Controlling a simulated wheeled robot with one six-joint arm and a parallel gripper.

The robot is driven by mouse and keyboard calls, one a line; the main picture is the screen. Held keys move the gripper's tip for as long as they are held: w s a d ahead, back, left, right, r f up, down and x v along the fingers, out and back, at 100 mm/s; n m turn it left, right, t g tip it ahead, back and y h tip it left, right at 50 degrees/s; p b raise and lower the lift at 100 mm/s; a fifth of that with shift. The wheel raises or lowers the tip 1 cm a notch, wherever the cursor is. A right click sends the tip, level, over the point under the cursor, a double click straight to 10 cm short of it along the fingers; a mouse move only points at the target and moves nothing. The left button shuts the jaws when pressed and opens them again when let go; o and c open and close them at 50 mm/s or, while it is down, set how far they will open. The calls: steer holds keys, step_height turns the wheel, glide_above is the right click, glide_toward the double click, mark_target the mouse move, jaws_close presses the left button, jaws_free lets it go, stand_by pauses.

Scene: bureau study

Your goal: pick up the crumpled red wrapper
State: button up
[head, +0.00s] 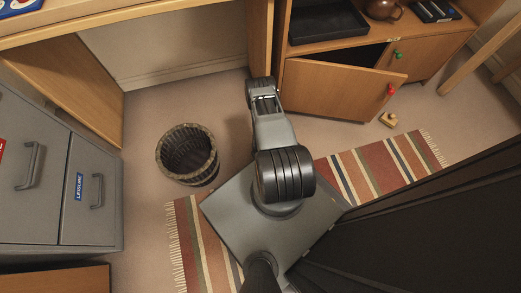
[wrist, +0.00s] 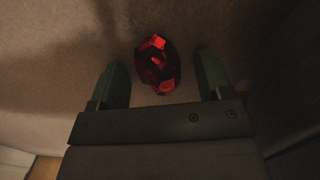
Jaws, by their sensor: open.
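The crumpled red wrapper (wrist: 157,66) shows in the wrist view as a small, uneven red lump, partly in dark shadow, on the carpet. My gripper (wrist: 160,72) is open, with one green finger on each side of the wrapper. I see a gap between the wrapper and each finger. Nothing is held. In the head view my gripper (head: 265,92) is at the end of my arm, low by the edge of the desk panel. The wrapper is hidden in the head view.
A wicker basket (head: 170,168) stands left of my arm. A wooden cabinet (head: 330,98) with a door ajar is at the right. A grey filing cabinet (head: 62,150) stands at the left. A striped rug (head: 375,168) lies under my base. A small yellowish object (head: 388,119) is on the floor.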

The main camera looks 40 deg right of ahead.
steer(key=c, duration=1)
steer(key=shift+c, duration=0.2)
steer(key=shift+r, duration=0.15)
